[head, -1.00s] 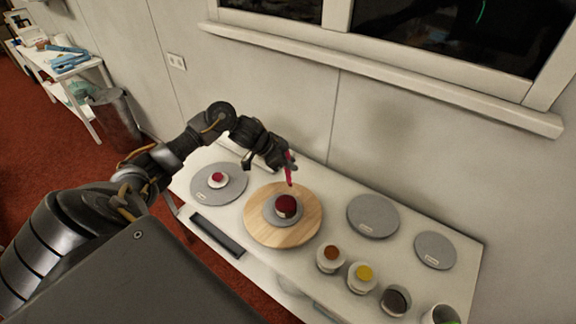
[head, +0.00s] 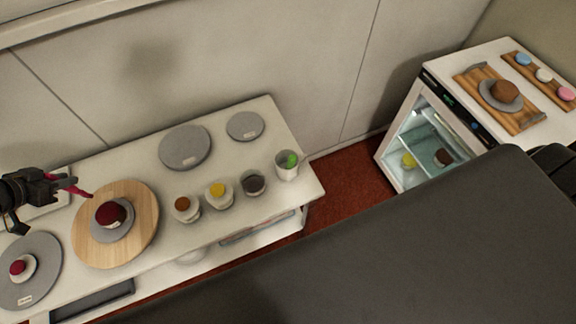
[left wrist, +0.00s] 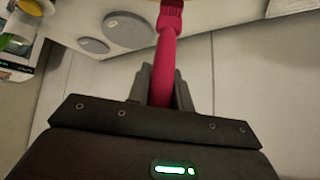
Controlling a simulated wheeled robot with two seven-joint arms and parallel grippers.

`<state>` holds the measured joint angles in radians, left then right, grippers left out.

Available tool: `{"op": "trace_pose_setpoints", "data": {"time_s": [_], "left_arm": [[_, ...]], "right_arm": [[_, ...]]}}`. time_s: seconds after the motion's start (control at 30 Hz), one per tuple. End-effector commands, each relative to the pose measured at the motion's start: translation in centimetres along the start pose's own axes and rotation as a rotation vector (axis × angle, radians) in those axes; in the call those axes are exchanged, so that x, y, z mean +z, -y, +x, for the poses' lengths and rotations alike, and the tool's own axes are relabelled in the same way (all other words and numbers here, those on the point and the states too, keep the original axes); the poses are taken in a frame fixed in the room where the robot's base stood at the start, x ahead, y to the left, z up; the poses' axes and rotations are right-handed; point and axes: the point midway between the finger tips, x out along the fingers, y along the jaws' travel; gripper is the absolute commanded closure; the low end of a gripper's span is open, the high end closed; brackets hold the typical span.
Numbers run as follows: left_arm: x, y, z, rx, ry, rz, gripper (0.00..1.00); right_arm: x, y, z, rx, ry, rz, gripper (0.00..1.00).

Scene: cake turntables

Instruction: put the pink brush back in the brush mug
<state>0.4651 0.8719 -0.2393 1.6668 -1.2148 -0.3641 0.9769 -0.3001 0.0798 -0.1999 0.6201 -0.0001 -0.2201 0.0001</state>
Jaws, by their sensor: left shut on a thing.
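My left gripper (head: 58,184) is at the left edge of the head view, above the table near the wooden turntable. It is shut on the pink brush (head: 76,189), whose tip points right toward the dark red cake. In the left wrist view the brush (left wrist: 165,62) stands out from between the fingers, its far end cut off by the top edge. The likely brush mug (head: 287,171) is a pale cup with a green-topped item in it, at the table's right end, well away from the gripper. My right gripper is not clearly seen.
The wooden turntable (head: 147,222) bears a dark red cake (head: 110,213) on a grey plate. Grey discs (head: 184,146) lie behind. A small fridge (head: 436,128) stands right, past a floor gap.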

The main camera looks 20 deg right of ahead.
Motion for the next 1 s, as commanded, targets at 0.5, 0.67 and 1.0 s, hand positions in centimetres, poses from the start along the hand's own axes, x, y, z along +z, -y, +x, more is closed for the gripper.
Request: {"op": "trace_pose_setpoints", "data": {"time_s": [0.5, 0.67, 1.0], "left_arm": [[-1.2, -1.4, 0.8, 0.017, -0.008, 0.031, 1.00], [-3.4, -6.9, 2.5, 0.083, -0.017, 0.121, 1.00], [-0.8, -19.5, 3.2, 0.217, -0.026, 0.266, 1.00]], "right_arm": [[0.2, 0.0, 1.8, 0.000, 0.000, 0.000, 0.64], [0.6, 0.1, 6.5, 0.000, 0.000, 0.000, 0.64], [1.2, 0.2, 13.9, 0.000, -0.001, 0.000, 0.64]]}}
